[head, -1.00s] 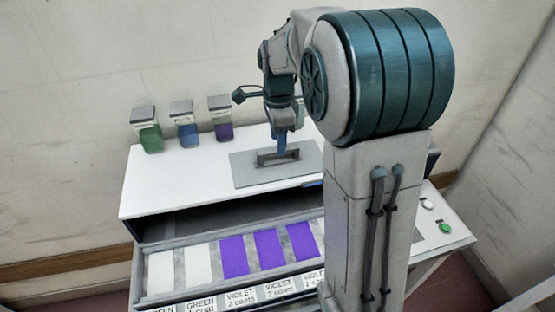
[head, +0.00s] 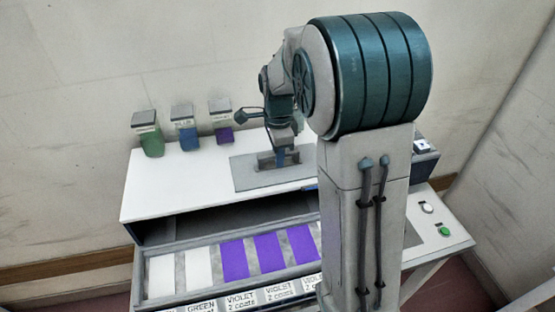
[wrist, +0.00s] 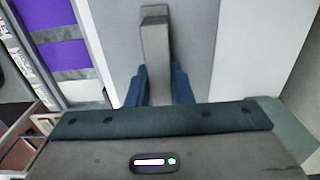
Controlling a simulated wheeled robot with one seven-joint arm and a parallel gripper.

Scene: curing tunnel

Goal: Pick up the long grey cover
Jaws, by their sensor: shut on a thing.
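The long grey cover (head: 244,178) is a flat grey plate with a raised bar handle, lying on the white top of a cabinet. It also fills the middle of the wrist view (wrist: 196,60). My gripper (head: 281,158) is down at the handle, its blue fingers on either side of it. In the wrist view my gripper (wrist: 158,85) is shut on the cover's handle (wrist: 154,45). The cover looks flat; I cannot tell any gap beneath it. My arm hides the cover's right end in the head view.
The cabinet's white top (head: 165,185) has clear room left of the cover. Green (head: 150,140), blue (head: 187,137) and violet (head: 223,133) containers stand behind. Below, an open drawer (head: 160,245) holds white and violet panels. A green button (head: 444,231) is at right.

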